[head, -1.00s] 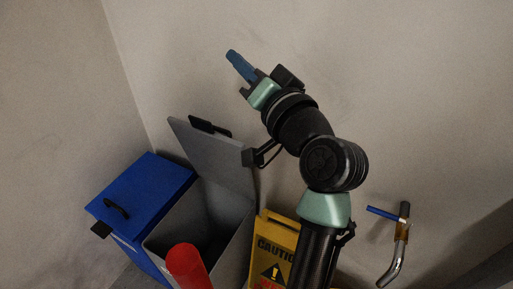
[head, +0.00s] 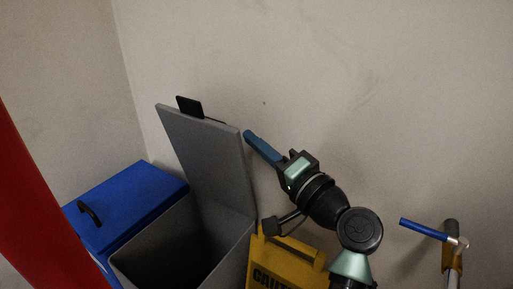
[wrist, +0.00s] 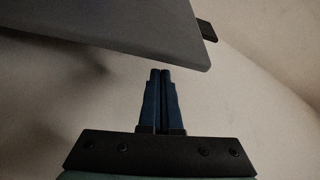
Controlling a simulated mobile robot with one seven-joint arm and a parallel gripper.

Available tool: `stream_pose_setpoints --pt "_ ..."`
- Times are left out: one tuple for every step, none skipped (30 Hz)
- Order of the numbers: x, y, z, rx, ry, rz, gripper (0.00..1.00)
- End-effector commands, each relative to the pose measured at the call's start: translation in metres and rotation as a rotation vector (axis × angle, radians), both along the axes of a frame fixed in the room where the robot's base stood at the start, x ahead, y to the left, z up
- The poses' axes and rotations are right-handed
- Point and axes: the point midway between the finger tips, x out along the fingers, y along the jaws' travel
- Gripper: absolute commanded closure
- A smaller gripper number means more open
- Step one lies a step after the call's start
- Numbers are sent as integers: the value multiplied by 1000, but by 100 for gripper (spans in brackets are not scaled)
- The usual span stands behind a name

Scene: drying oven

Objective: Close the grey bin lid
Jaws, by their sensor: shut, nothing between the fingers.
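The grey bin (head: 165,245) stands open, its inside dark and visible from above. Its grey lid (head: 208,155) is raised, nearly upright and leaning back toward the wall, with a black handle (head: 190,106) at its top edge. My gripper (head: 248,134) has blue fingers, shut and empty, just right of the lid's upper right corner in the head view. In the wrist view the gripper (wrist: 161,72) points toward the lid's edge (wrist: 190,53), with a small gap between them; the lid's black handle (wrist: 207,31) shows beyond.
A closed blue bin (head: 130,205) with a black handle stands left of the grey bin. A yellow caution sign (head: 285,262) stands at its right. A red object (head: 40,190) crosses the left foreground. A blue-handled metal fixture (head: 425,230) is at far right. The wall is close behind.

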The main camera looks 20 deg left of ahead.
Motion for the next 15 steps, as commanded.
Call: stream_pose_setpoints --pt "4 10 -3 -2 -2 4 100" --pt "7 16 -2 -1 -2 4 100" --pt "10 23 -1 -1 -3 4 100" --pt "12 27 0 -1 -4 3 100" --pt "15 32 0 -2 -2 2 100" --pt "18 38 2 -1 -2 3 100" --pt "20 43 3 -1 -2 3 100" --pt "22 47 4 -1 -3 2 100" --pt "25 51 4 -2 -3 1 100" --pt "27 54 5 -2 -3 1 100" --pt "28 57 6 -1 -2 1 100" --pt "30 60 7 0 -1 0 100" --pt "31 62 8 0 -1 0 100" --pt "32 64 8 0 -1 0 100" --pt "33 65 9 -1 0 -1 100"
